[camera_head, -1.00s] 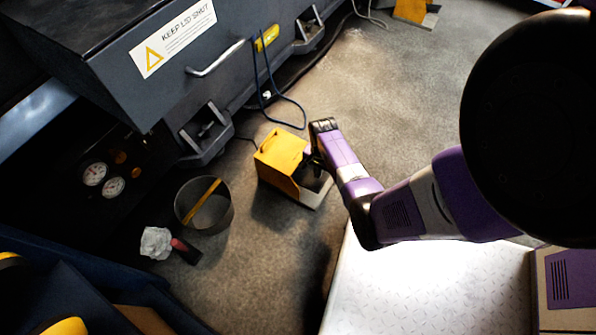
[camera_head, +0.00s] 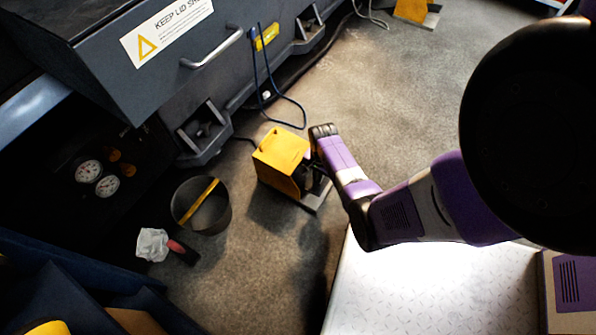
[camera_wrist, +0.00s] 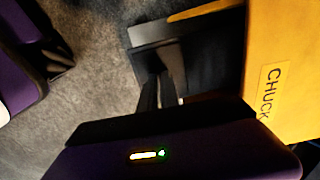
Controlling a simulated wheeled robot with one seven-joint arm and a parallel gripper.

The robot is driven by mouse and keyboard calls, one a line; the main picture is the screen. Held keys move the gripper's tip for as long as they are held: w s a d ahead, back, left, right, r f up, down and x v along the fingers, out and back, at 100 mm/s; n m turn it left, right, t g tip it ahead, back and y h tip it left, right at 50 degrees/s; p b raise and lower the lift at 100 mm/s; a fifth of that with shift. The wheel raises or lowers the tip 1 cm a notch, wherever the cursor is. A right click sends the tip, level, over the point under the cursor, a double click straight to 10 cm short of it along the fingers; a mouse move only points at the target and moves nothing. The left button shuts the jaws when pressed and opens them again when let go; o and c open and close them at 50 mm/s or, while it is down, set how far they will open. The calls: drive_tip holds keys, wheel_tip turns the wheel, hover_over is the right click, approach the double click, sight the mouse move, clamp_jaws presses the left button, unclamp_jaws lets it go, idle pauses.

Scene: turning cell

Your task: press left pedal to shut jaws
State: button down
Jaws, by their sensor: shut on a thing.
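The left pedal's yellow hood (camera_head: 282,150) stands on the floor, left of my arm, on a grey base plate (camera_head: 319,200). In the wrist view its yellow side (camera_wrist: 285,60) carries the label CHUCK, and the dark pedal (camera_wrist: 205,62) shows beside it. My gripper (camera_wrist: 163,85) reaches down at the hood's open front, its fingers close together at the dark pedal. It looks shut on the pedal, but the fingertips are dark and the contact is hard to see. In the head view my wrist hides part of the opening.
A second yellow unit (camera_head: 412,10) stands at the far top right. A grey bin (camera_head: 203,206), a white crumpled cloth (camera_head: 152,244) and a red-and-black item (camera_head: 182,251) are left of the pedal. A blue cable (camera_head: 262,80) hangs from the machine (camera_head: 180,80). Floor behind the pedal is clear.

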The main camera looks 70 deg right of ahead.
wheel_tip(320, 180, up, 9)
drive_tip(key=p, duration=0.8)
drive_tip(key=shift+f, duration=0.2)
